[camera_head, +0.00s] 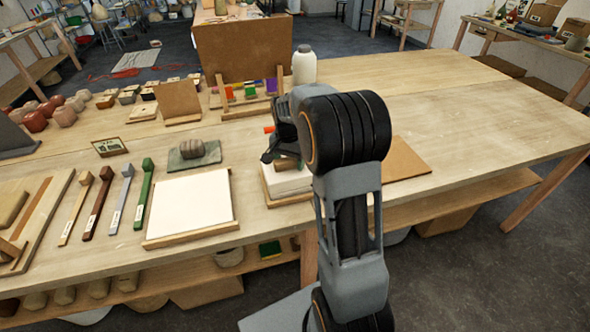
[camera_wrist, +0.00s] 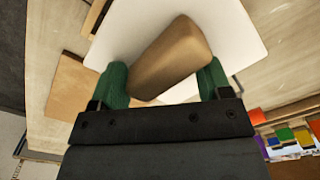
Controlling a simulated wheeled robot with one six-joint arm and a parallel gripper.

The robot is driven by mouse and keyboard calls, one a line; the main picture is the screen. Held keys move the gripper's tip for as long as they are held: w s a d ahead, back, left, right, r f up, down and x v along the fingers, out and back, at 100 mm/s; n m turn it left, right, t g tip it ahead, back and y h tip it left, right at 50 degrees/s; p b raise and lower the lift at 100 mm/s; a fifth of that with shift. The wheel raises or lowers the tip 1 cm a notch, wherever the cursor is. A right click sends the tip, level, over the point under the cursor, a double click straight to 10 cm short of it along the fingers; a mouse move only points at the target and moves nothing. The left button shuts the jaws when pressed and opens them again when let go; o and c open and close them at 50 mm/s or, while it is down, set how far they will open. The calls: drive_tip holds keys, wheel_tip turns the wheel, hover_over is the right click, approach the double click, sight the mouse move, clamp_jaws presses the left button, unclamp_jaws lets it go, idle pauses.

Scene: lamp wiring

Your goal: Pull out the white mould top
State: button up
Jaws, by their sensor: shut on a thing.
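The white mould top (camera_head: 290,183) is a pale block lying near the front edge of the bench, partly hidden behind my arm. A brown wooden handle (camera_head: 287,163) stands on its upper face. In the wrist view the handle (camera_wrist: 172,62) lies slantwise between my green finger pads, with the white top (camera_wrist: 225,25) spread out around it. My gripper (camera_wrist: 165,82) is shut on the handle. It also shows from above in the head view (camera_head: 282,156). Whether the white top touches what lies below it cannot be told.
A white slab in a wooden frame (camera_head: 190,206) lies to the left. Behind it a grey lump (camera_head: 192,149) sits on a dark slab. A brown board (camera_head: 405,160) lies to the right. A wooden rack and a white bottle (camera_head: 304,65) stand behind. The bench's far right is clear.

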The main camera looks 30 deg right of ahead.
drive_tip(key=shift+w+a+r+p, duration=0.25)
drive_tip(key=shift+w+r+p, duration=0.25)
drive_tip(key=shift+w+p, duration=0.15)
drive_tip(key=shift+r, duration=0.4)
drive_tip(key=shift+s+a+r+p, duration=0.1)
drive_tip(key=shift+s+r+p, duration=0.05)
drive_tip(key=shift+r+p, duration=0.4)
drive_tip(key=shift+s+r+p, duration=0.1)
drive_tip(key=shift+r+p, duration=0.3)
drive_tip(key=shift+r, duration=0.2)
drive_tip(key=shift+c, duration=0.5)
drive_tip(key=shift+s+r+p, duration=0.15)
drive_tip(key=shift+r+p, duration=0.15)
drive_tip(key=shift+r, duration=0.1)
clamp_jaws()
